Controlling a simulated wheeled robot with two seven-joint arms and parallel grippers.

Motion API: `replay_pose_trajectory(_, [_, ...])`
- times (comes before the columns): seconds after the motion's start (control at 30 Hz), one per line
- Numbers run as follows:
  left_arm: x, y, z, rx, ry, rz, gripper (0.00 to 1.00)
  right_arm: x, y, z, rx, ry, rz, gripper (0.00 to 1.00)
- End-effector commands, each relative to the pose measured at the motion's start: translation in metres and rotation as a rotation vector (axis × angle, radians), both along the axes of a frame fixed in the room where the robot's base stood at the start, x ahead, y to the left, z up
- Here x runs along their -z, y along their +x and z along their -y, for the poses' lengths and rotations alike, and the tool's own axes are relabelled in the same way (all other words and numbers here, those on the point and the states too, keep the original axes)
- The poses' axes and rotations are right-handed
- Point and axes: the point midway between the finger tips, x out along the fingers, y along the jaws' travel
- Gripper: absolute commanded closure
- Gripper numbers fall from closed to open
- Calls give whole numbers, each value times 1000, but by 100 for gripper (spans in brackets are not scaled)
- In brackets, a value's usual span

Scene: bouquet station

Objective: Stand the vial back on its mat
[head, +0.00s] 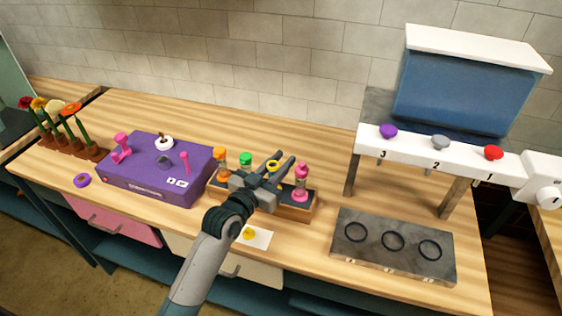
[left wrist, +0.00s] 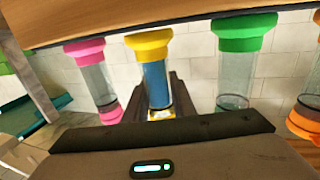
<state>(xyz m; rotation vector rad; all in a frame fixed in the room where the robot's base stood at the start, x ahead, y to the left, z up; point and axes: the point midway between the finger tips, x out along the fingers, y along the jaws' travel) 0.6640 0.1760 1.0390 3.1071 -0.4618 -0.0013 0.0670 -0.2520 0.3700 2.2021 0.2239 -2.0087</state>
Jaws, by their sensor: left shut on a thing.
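The yellow vial (left wrist: 156,85), with blue contents, is between the fingers of my left gripper (left wrist: 165,95) in the left wrist view. In the head view its yellow end (head: 273,165) shows between the fingers of my left gripper (head: 279,167), which is shut on it. It is in line with the other vials at the wooden rack (head: 297,213); whether it touches the rack is hidden. A white mat with a yellow spot (head: 262,239) lies on the table in front of the rack, partly behind my left arm. My right gripper is not in view.
An orange vial (head: 220,160), a green vial (head: 246,159) and a pink vial (head: 301,180) stand close beside my gripper. A purple box (head: 160,172) is to the left. A grey slab with three rings (head: 392,256) and a white dispenser stand (head: 410,150) are to the right.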

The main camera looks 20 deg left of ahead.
Motion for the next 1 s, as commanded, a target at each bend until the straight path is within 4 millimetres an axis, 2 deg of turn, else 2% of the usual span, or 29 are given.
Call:
replay_pose_trajectory(0.1, [2,0,0,0,0,2,100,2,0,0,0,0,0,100])
replay_pose_trajectory(0.13, [2,0,0,0,0,0,70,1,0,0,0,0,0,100])
replay_pose_trajectory(0.2, [2,0,0,0,0,0,58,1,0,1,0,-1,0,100])
replay_pose_trajectory(0.67, [1,-4,-1,0,1,-1,58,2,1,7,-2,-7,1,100])
replay_pose_trajectory(0.87, [2,-26,-8,0,2,1,58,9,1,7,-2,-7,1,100])
replay_pose_trajectory(1.0, [3,-49,-15,0,3,-1,58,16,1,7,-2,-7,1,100])
